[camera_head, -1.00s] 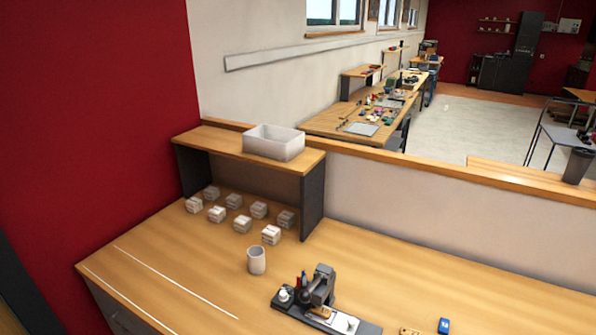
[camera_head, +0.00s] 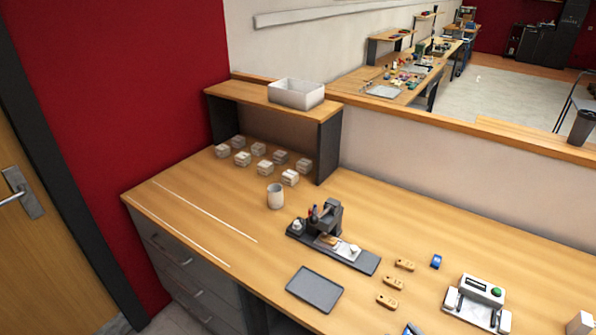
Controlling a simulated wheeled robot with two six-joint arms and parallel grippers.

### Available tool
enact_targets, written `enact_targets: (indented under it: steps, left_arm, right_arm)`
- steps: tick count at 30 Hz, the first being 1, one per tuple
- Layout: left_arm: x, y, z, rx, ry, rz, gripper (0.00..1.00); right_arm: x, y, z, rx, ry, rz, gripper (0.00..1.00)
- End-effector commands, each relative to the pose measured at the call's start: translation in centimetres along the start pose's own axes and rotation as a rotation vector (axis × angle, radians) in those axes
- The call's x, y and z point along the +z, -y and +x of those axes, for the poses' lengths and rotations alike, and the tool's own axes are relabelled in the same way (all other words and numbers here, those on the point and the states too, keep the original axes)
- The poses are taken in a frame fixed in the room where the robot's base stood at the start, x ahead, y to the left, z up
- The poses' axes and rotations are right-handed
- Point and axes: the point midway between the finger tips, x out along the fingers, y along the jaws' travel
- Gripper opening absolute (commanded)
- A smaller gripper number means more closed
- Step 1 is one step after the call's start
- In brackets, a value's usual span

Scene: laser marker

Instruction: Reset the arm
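Neither of my arms nor grippers shows in the head view. A dark machine (camera_head: 330,216) with a small upright head stands on a long grey base on the wooden workbench (camera_head: 400,225). Three small wooden tags (camera_head: 393,283) lie to the right of the machine. A white device (camera_head: 480,296) with a green button stands further right. A dark grey tray (camera_head: 315,288) lies near the bench's front edge.
A white cup (camera_head: 275,196) stands behind the machine. Several small white boxes (camera_head: 265,167) sit by a wooden shelf (camera_head: 240,92) carrying a white bin (camera_head: 296,94). A blue object (camera_head: 436,261) lies right. A door (camera_head: 25,200) is at left.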

Motion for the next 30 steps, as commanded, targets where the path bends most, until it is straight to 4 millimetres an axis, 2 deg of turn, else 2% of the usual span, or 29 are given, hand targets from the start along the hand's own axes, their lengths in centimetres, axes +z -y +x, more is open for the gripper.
enact_targets:
  steps: [6,11,16,23,30]
  left_arm:
    - [-0.4,0.0,0.1,0.0,-0.004,0.001,0.47]
    - [0.4,0.0,0.0,0.0,0.007,0.0,0.47]
    - [1.3,0.0,-0.1,0.0,0.021,-0.002,0.47]
    - [1.0,0.0,0.0,0.0,0.017,-0.001,0.47]
    - [0.8,0.0,0.0,0.0,0.014,-0.001,0.47]
  right_arm:
    - [-0.8,-0.4,-1.2,0.032,-0.059,-0.249,0.43]
    - [-1.6,-0.7,-2.7,0.08,-0.121,-0.526,0.43]
    - [-2.9,-1.0,-5.1,0.177,-0.206,-0.931,0.43]
    - [-4.7,-0.9,-9.0,0.365,-0.3,-1.472,0.43]
    - [-6.3,-0.5,-13.6,0.639,-0.35,-1.983,0.43]
